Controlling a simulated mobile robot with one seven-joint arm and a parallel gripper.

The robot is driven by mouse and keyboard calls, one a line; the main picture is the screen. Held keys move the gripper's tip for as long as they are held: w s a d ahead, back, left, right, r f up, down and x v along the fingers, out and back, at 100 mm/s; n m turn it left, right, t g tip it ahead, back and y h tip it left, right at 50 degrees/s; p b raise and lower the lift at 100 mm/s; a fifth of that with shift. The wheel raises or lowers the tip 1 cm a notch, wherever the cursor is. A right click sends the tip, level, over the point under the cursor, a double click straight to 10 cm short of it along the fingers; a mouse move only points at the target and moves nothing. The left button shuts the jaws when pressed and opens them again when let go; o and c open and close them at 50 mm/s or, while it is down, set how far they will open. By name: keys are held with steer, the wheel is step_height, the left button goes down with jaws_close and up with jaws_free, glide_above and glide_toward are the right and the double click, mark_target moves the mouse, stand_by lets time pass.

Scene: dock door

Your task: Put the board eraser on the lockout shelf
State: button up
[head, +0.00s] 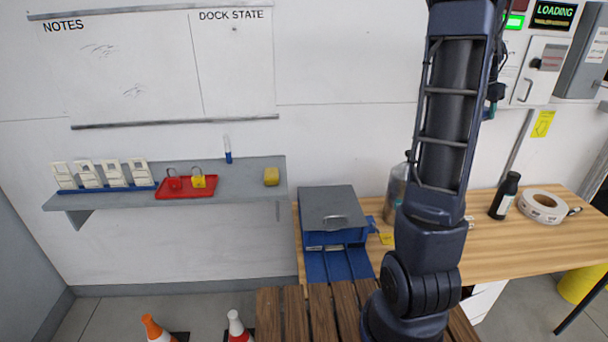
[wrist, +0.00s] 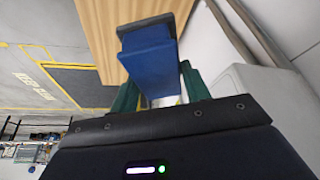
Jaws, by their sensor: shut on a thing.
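The board eraser (wrist: 150,62) is a blue block with a darker grey-blue part, seen in the wrist view. My gripper (wrist: 160,80) is shut on it, with one green finger on each side. In the head view my gripper (head: 493,106) is mostly hidden behind my arm, high in front of the wall at the right, and I cannot make out the eraser there. The lockout shelf (head: 236,178) is the grey wall shelf at the left.
A wooden bench (head: 520,238) at the right holds a grey-and-blue organizer (head: 331,211), a dark bottle (head: 505,196) and a tape roll (head: 542,207). A whiteboard (head: 150,75) hangs above the shelf. Bare shelf shows between the red tray and yellow block.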

steer(key=w+a+n+t, duration=0.1)
steer(key=w+a+n, duration=0.1)
steer(key=w+a, duration=0.65)
steer(key=w+a+n, duration=0.1)
steer(key=w+a, duration=0.4)
steer(key=a, duration=0.6)
steer(key=w+a+n+t+y, duration=0.1)
steer(key=w+a+n, duration=0.15)
steer(key=a, duration=0.95)
steer(key=w+a+n+y, duration=0.1)
steer(key=w+a+n, duration=0.15)
steer(key=a, duration=0.95)
steer(key=n+y, duration=0.2)
steer(key=n, duration=0.3)
glide_above(241, 178)
steer(key=s, duration=0.1)
steer(key=shift+t, duration=0.3)
steer(key=f, duration=2.5)
steer(key=shift+s+f, duration=0.2)
steer(key=o, duration=0.5)
steer(key=shift+f, duration=0.15)
steer(key=o, duration=0.5)
